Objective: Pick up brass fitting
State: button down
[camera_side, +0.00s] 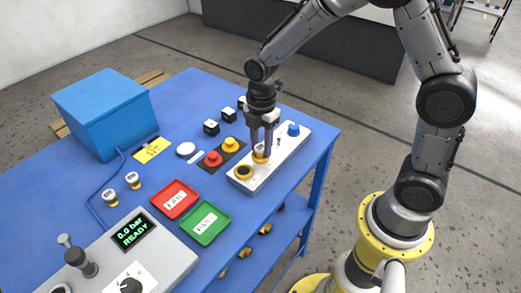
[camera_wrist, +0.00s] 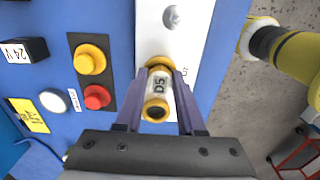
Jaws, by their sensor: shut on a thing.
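The brass fitting (camera_wrist: 158,88) is a short cylinder with brass-coloured ends and a white band marked "D5". It stands between the fingers of my gripper (camera_wrist: 157,110) in the wrist view, with one finger on each side. In the side view my gripper (camera_side: 261,148) points down over the white plate (camera_side: 272,158), shut on the fitting (camera_side: 259,156), which is partly hidden by the fingers. I cannot tell whether the fitting's lower end still touches the plate.
Red (camera_side: 213,158) and yellow (camera_side: 230,144) buttons stand left of the plate. Red (camera_side: 175,199) and green (camera_side: 206,223) trays lie nearer the front.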

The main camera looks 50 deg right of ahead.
jog(key=shift+r, duration=0.1)
jog(key=shift+r, duration=0.6)
jog(key=s+r, duration=1.1)
jog(key=s, duration=0.3)
jog(key=shift+d+r, duration=0.3)
jog(key=shift+d, duration=0.1)
